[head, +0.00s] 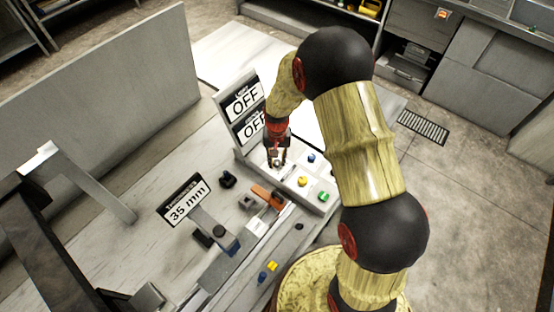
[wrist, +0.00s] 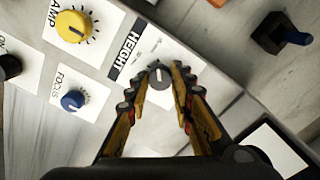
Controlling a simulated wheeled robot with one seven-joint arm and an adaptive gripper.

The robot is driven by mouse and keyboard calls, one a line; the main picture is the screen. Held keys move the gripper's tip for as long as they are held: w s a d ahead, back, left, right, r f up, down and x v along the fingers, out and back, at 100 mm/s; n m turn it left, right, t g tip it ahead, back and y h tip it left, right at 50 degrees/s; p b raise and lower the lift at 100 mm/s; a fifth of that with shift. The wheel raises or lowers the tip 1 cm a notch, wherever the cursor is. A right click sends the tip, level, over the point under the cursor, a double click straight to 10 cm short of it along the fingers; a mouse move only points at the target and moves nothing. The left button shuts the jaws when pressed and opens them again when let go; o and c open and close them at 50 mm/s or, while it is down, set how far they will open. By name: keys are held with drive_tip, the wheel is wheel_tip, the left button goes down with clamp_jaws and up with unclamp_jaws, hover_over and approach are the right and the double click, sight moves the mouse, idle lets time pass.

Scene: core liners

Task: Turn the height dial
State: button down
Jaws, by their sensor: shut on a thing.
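The height dial (wrist: 159,77) is a dark grey round knob with a light pointer line, on a white plate beside the black HEIGHT label (wrist: 131,50) in the wrist view. My gripper (wrist: 158,80) has one finger on each side of the dial and is shut on it. In the head view my gripper (head: 276,158) reaches down to the sloped control panel (head: 325,207), below the OFF signs, and it hides the dial there.
A yellow AMP dial (wrist: 73,26) and a blue FOCUS dial (wrist: 73,100) are to the left in the wrist view. A blue-topped lever (wrist: 290,36) is at the upper right. The head view shows OFF signs (head: 245,101) and a 35 mm thickness sign (head: 186,200).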

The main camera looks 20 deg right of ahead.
sight(277, 162)
idle(0.5)
drive_tip(key=c, duration=1.5)
unclamp_jaws()
drive_tip(key=shift+c, duration=0.2)
wheel_tip(277, 162, up, 12)
